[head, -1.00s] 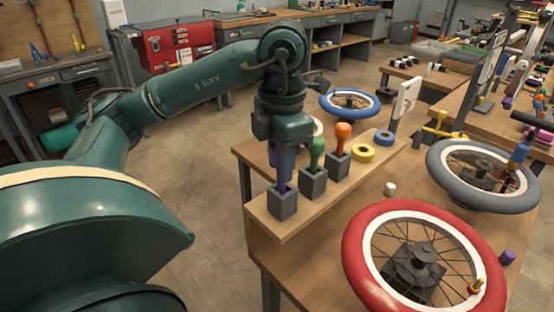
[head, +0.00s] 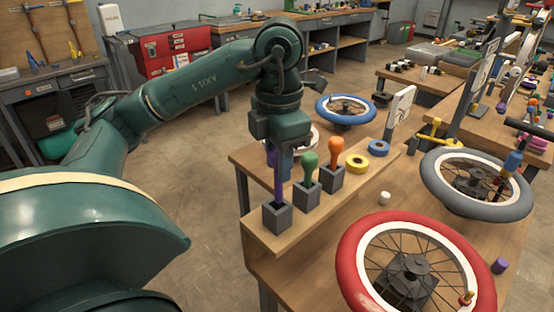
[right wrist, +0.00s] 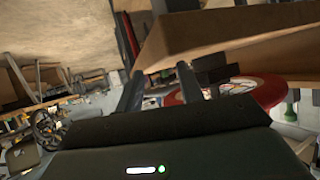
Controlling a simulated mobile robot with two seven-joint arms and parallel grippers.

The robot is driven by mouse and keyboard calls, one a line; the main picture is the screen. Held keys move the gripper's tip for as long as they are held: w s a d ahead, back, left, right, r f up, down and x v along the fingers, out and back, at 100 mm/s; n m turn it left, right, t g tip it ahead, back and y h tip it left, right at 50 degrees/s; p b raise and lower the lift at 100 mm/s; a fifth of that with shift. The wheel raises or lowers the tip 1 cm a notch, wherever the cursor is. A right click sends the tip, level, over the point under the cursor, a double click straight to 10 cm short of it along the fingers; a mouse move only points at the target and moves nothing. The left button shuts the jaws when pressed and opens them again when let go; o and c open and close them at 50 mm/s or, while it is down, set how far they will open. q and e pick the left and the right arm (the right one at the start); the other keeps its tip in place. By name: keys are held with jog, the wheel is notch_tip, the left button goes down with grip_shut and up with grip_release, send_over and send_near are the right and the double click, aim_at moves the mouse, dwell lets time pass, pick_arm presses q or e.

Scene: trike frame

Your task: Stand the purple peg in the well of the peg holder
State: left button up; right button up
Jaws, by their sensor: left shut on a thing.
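The purple peg (head: 278,182) is upright below my left gripper (head: 279,152), which is shut on its upper part. The peg's lower end is at the top opening of the nearest grey block of the peg holder (head: 277,219). How deep it sits in the well I cannot tell. My right gripper (right wrist: 158,88) shows in the right wrist view with its fingers apart and nothing seen between them.
A green-topped peg (head: 310,165) and an orange-topped peg (head: 336,150) stand in neighbouring blocks. A yellow ring (head: 357,162), a white cap (head: 384,198), a red wheel (head: 357,288) and a grey wheel (head: 435,195) lie to the right.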

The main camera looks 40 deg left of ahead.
pick_arm(q)
jog(key=shift+s, duration=0.1)
pick_arm(e)
jog(key=shift+s+f, duration=0.15)
dwell(0.3)
pick_arm(q)
jog(key=shift+s+g+p, duration=0.1)
jog(key=shift+g+p, duration=0.2)
jog(key=shift+p, duration=0.15)
pick_arm(e)
jog(key=shift+s+d, duration=0.1)
jog(key=shift+s, duration=0.05)
jog(key=shift+r, duration=0.45)
dwell(0.5)
pick_arm(q)
jog(key=shift+f, duration=0.15)
pick_arm(e)
jog(key=shift+w, duration=0.25)
pick_arm(q)
jog(key=shift+f+b, duration=0.3)
pick_arm(e)
jog(key=shift+f, duration=0.4)
pick_arm(q)
jog(key=shift+f, duration=0.2)
pick_arm(e)
jog(key=shift+s+f, duration=0.15)
jog(key=shift+f, duration=0.05)
